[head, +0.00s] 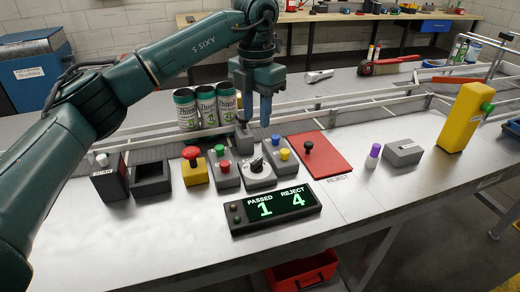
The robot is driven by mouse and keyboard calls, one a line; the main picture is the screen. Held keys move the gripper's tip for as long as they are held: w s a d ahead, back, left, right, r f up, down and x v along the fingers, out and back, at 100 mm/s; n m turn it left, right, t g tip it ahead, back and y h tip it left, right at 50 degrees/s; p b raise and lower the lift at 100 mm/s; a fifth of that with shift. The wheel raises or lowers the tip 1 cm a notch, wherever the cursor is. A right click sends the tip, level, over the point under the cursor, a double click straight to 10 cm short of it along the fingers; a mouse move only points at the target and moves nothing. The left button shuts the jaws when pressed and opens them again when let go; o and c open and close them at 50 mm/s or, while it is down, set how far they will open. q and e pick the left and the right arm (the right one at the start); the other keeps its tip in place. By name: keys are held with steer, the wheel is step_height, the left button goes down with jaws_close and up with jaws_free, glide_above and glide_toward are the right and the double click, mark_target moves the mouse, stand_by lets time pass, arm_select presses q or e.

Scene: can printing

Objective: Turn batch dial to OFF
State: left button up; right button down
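The dial (257,164) is a dark knob with a light pointer on a grey box (259,182) in the row of controls. Its label is too small to read. My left gripper (255,122) hangs pointing down above and slightly behind the dial, apart from it. Its two fingers are spread with a gap between them and nothing shows in the gap. My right gripper is not in view.
Button boxes flank the dial: a green-and-red one (226,172) left, a blue-and-yellow one (281,157) right. A counter display (274,208) reading PASSED 1, REJECT 4 stands in front. Cans (206,106) stand behind left. A red mat (321,158) lies right.

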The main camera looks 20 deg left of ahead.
mark_target(257, 161)
arm_select(q)
steer(key=f, duration=0.8)
steer(key=f+p, duration=0.1)
steer(key=f, duration=0.3)
steer(key=shift+s, duration=0.25)
steer(key=shift+c, duration=0.4)
jaws_close()
